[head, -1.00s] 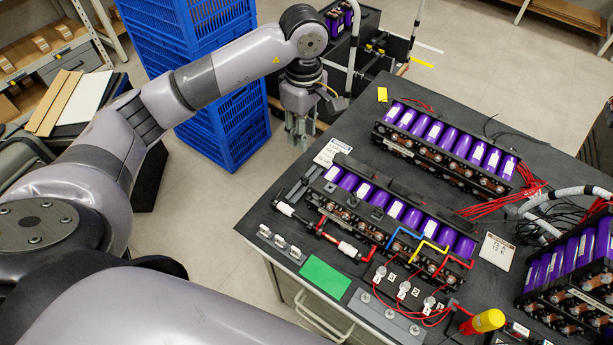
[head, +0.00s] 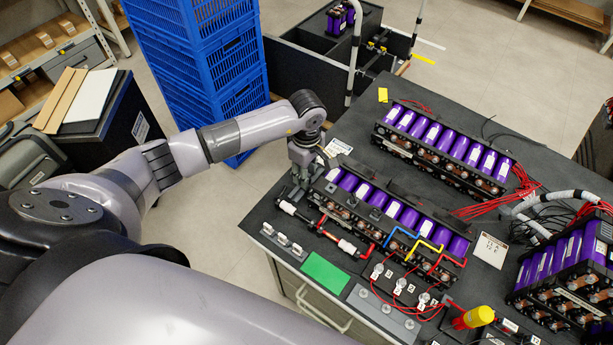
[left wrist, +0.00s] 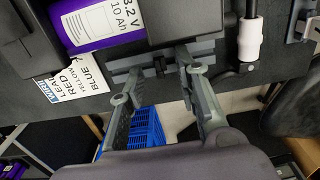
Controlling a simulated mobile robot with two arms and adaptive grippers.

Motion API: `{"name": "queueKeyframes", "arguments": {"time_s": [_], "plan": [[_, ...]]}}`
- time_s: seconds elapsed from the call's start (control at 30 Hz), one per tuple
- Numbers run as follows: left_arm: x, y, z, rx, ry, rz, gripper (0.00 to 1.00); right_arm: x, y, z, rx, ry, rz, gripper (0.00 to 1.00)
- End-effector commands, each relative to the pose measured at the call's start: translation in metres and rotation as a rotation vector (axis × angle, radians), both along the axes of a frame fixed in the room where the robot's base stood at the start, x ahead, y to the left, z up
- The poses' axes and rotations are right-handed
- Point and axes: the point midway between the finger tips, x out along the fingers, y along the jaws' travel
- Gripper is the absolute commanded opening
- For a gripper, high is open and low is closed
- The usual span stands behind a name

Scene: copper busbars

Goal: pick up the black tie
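My left gripper (head: 300,178) is over the left edge of the dark workbench, beside the near battery module. In the left wrist view its two fingers (left wrist: 160,66) are apart. A small black piece (left wrist: 160,67), which looks like the black tie, shows between the fingertips against a grey ribbed block (left wrist: 206,46). I cannot tell whether either finger touches it. In the head view the gripper hides that spot, so the tie cannot be made out there. My right gripper is not in view.
The near module with purple cells (head: 392,209) stands right beside the gripper. A white label card (head: 338,147) lies behind it, and a white-sleeved connector (head: 287,207) in front. A green pad (head: 325,272) lies nearer. Blue crates (head: 205,75) stand beyond the bench's left edge.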

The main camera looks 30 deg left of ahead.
Motion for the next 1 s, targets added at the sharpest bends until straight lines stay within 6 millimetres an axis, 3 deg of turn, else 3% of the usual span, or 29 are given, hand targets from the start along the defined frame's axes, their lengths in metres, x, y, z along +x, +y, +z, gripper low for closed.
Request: {"name": "queueKeyframes", "arguments": {"time_s": [0.1, 0.33, 0.8, 1.0], "plan": [[-0.0005, 0.0002, -0.0097, 0.001, 0.001, -0.001, 0.30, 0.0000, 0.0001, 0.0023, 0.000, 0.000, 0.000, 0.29], [0.0000, 0.0002, -0.0114, 0.001, -0.001, -0.001, 0.30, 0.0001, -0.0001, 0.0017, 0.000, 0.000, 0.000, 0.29], [-0.0001, 0.0003, -0.0110, 0.001, 0.000, -0.001, 0.00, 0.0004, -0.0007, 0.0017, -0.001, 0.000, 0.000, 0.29], [-0.0001, 0.0003, -0.0110, 0.001, 0.000, -0.001, 0.00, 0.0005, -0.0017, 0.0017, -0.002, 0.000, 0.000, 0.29]]}}
